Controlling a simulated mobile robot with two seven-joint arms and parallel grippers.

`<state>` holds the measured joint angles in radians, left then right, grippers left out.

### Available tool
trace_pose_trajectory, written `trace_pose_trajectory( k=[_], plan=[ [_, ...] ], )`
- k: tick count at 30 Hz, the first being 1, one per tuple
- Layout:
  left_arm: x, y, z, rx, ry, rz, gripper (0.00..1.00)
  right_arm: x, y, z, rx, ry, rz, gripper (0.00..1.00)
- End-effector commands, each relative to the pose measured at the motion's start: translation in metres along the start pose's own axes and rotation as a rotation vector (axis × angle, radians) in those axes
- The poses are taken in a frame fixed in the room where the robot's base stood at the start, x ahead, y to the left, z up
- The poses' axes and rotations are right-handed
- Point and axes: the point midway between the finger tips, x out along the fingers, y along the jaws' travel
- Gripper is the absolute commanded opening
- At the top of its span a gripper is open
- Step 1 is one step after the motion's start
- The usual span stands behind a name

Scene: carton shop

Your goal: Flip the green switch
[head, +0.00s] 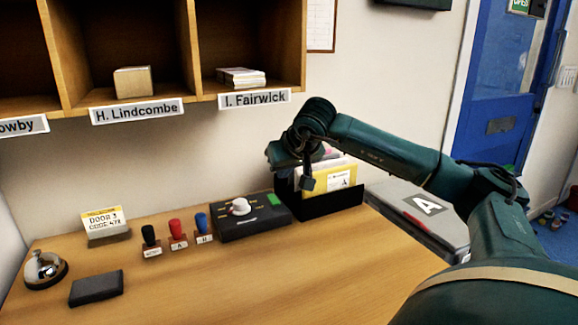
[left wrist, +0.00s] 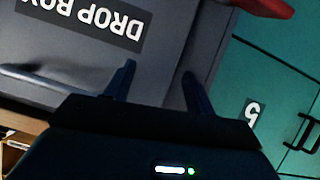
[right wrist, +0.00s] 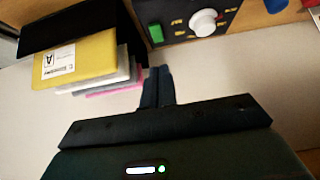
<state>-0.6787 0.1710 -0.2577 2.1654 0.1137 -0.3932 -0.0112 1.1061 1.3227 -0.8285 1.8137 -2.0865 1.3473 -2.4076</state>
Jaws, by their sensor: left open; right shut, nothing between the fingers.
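A black control box (head: 250,221) with a white round knob (head: 240,206) stands on the desk. A small green switch (head: 273,199) is at its right back corner. In the right wrist view the green switch (right wrist: 156,34) shows at the top, left of the knob (right wrist: 204,22). My right gripper (head: 307,184) is shut and empty, to the right of the box, in front of the file holder and apart from the switch. In the right wrist view its fingertips (right wrist: 157,72) are together. My left gripper (left wrist: 159,70) is open and empty in its wrist view, before a grey drop box.
A black file holder (head: 318,205) with a yellow envelope (head: 340,177) stands right of the control box. Black, red and blue stamps (head: 177,235) stand left of it, with a bell (head: 45,268) farther left. Wooden pigeonholes (head: 190,50) hang above. The desk's front is clear.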

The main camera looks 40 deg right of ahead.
Motion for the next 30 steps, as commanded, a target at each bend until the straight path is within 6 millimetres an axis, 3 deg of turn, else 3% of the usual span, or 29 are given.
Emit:
trace_pose_trajectory(
  k=[3, 9, 30],
  plan=[
    [0.001, 0.000, 0.001, -0.003, 0.002, 0.000, 0.55, -0.016, 0.001, 0.004, -0.001, 0.002, 0.001, 0.00],
    [0.001, 0.000, 0.001, -0.004, 0.003, 0.000, 0.55, -0.026, 0.000, 0.006, 0.000, 0.000, 0.001, 0.00],
    [-0.001, 0.001, 0.002, -0.007, -0.001, 0.001, 0.55, -0.026, 0.000, 0.006, 0.000, 0.000, 0.000, 0.00]
  ],
)
